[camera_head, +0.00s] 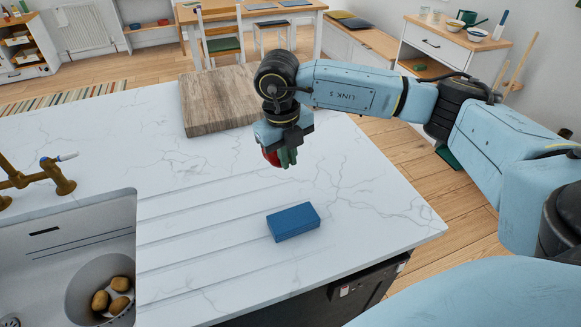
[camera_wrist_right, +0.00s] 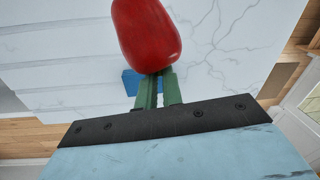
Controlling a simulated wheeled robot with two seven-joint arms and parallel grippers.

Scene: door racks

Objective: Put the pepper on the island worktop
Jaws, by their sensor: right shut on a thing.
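My right gripper (camera_head: 286,158) is shut on a red pepper (camera_head: 271,156). It holds the pepper over the white marble-patterned island worktop (camera_head: 345,185), between the wooden board and the blue block. In the right wrist view the pepper (camera_wrist_right: 146,34) sits at the tips of the green fingers (camera_wrist_right: 158,90), with the worktop (camera_wrist_right: 60,50) behind it. In the head view most of the pepper is hidden behind the fingers. I cannot tell how large the gap to the worktop is. My left gripper is not in view.
A blue block (camera_head: 293,222) lies on the worktop near its front edge. A wooden board (camera_head: 218,100) lies at the back. A sink (camera_head: 68,255) with a bowl of potatoes (camera_head: 112,295) and a brass tap (camera_head: 58,178) is at the left. The worktop right of the gripper is clear.

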